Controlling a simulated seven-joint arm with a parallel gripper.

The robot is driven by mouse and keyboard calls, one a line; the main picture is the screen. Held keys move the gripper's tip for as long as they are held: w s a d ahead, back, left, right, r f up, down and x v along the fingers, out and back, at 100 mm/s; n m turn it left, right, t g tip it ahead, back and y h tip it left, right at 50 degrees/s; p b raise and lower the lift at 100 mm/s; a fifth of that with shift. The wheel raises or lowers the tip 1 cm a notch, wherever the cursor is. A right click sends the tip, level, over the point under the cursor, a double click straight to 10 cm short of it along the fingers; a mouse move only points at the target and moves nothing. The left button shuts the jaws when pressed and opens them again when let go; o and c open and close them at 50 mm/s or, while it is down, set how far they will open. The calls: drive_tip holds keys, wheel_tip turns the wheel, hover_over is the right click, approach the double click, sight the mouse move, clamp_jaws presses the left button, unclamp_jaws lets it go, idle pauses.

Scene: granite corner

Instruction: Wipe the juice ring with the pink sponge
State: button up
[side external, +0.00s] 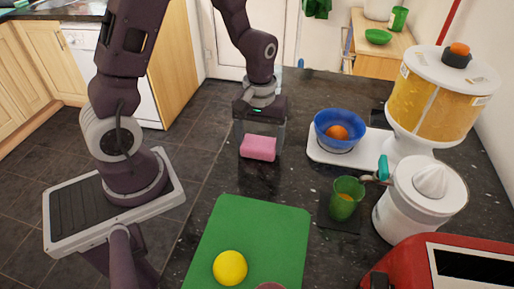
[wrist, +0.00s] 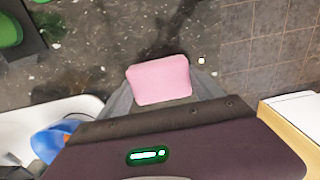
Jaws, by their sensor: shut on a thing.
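The pink sponge (side external: 258,148) is between the fingers of my gripper (side external: 260,157), which is shut on it, over the dark speckled counter. In the wrist view the sponge (wrist: 160,80) shows between the fingertips. Whether it touches the counter is not clear. A darker, smeared patch (wrist: 172,42) shows on the counter just beyond the sponge in the wrist view; I cannot tell for certain that it is the juice ring. No clear ring shows in the side view.
A green board (side external: 225,225) with a yellow lemon (side external: 230,268) lies in front. To the right are a blue bowl (side external: 340,123) with an orange, a green cup (side external: 346,198), a juicer (side external: 425,200) and a juice dispenser (side external: 432,100). The counter edge runs left of my gripper.

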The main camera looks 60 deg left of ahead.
drive_tip(key=shift+w+a+f, duration=0.15)
drive_tip(key=shift+w+a, duration=0.7)
drive_tip(key=shift+w+a+r, duration=0.1)
drive_tip(key=shift+w+r, duration=0.05)
drive_tip(key=shift+r, duration=4)
